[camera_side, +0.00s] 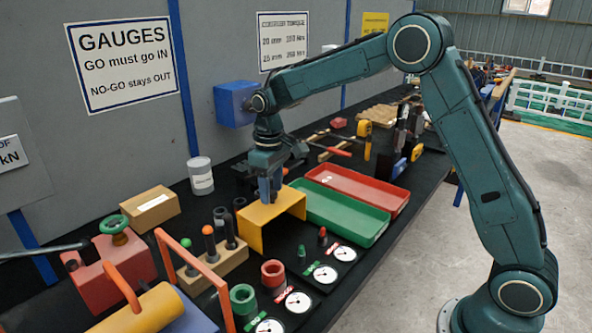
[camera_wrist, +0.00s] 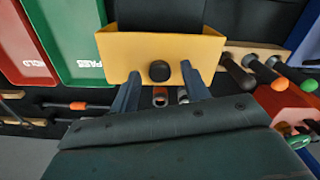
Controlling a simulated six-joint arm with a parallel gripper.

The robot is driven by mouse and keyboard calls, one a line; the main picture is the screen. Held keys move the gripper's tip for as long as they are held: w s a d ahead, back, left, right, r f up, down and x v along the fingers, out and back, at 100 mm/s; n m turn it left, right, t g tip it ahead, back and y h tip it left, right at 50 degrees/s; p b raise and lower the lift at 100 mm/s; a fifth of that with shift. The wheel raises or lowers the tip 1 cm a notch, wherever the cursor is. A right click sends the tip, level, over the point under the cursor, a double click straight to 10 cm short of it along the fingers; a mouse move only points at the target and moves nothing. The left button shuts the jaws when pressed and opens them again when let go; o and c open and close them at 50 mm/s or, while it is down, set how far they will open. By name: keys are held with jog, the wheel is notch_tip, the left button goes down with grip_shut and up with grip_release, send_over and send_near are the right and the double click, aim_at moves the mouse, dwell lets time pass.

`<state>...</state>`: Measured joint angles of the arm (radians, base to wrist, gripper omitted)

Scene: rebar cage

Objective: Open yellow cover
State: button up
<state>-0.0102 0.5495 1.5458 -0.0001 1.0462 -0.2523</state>
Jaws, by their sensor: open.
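The yellow cover (camera_side: 272,215) is a bent box-like sheet standing on the black bench in the side view, with its near side open and dark underneath. In the wrist view the yellow cover (camera_wrist: 122,52) shows one face with a round black knob (camera_wrist: 159,71) on it. My gripper (camera_side: 270,197) is at the top of the cover, pointing down. In the wrist view my gripper (camera_wrist: 160,72) is open, with one finger on each side of the knob. I cannot tell whether the fingers touch the cover. What lies under the cover is mostly hidden.
A green tray (camera_side: 340,213) and a red tray (camera_side: 358,188) lie close on the right. A wooden block with handled gauges (camera_side: 213,262) stands close on the left. Dial gauges (camera_side: 325,273) and small plugs sit in front. A white tub (camera_side: 201,176) and a cardboard box (camera_side: 150,210) stand behind.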

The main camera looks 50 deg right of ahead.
notch_tip(320, 180, up, 14)
jog(key=shift+f, duration=0.2)
dwell(0.4)
jog(key=s+r+m+t, duration=0.1)
jog(key=s+r, duration=0.2)
jog(key=s, duration=0.5)
jog(key=s+r+m+t, duration=0.1)
jog(key=s+r+t, duration=0.1)
jog(key=s, duration=0.7)
jog(key=s+f+t, duration=0.1)
jog(key=s+f, duration=0.2)
jog(key=s, duration=0.4)
jog(key=s+f+m+t, duration=0.1)
jog(key=s+f, duration=0.2)
jog(key=s, duration=0.5)
jog(key=shift+s+d+f+t, duration=0.15)
jog(key=shift+d+f+t, duration=0.1)
jog(key=shift+f+t, duration=0.1)
